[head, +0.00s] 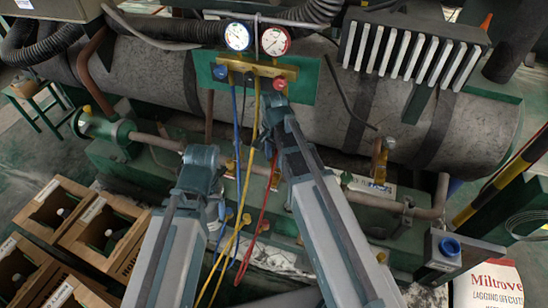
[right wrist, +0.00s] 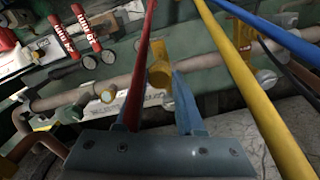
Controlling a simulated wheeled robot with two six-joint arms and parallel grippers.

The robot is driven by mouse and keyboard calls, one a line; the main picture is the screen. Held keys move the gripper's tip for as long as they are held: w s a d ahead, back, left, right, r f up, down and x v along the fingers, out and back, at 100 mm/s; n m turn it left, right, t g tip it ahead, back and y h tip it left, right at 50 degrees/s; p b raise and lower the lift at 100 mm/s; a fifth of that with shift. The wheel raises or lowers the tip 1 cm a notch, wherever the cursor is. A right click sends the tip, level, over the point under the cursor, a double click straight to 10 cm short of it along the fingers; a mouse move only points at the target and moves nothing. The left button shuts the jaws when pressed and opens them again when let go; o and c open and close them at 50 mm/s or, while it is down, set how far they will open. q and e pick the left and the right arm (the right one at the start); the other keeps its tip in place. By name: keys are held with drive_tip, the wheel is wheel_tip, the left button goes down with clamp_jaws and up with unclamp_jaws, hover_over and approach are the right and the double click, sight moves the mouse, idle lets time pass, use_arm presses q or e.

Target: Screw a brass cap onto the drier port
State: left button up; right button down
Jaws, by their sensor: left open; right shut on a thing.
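My right gripper (head: 273,108) is just below the brass gauge manifold (head: 257,68), close to the red hose (head: 268,190). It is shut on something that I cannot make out. In the right wrist view its fingers (right wrist: 155,105) stand apart, with the red hose (right wrist: 143,60) crossing in front of one. A brass piece (right wrist: 159,65) shows beyond or between the fingertips; I cannot tell which. My left gripper (head: 218,205) is open, low beside the blue and yellow hoses. A brass fitting (head: 379,160) stands at the pipe on the right. I cannot identify the cap or drier port for certain.
Two dial gauges (head: 255,38) top the manifold. Blue (head: 237,130) and yellow (head: 249,180) hoses hang between my arms. A large grey cylinder (head: 150,72) lies behind.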

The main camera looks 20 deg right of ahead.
sight(274, 177)
drive_tip(key=shift+f+b, duration=2.35)
drive_tip(key=shift+f, duration=0.35)
drive_tip(key=shift+f+b, duration=1)
drive_tip(key=shift+b, duration=0.05)
drive_tip(key=shift+m, duration=1.9)
drive_tip(key=m, duration=0.2)
drive_tip(key=shift+m, duration=0.8)
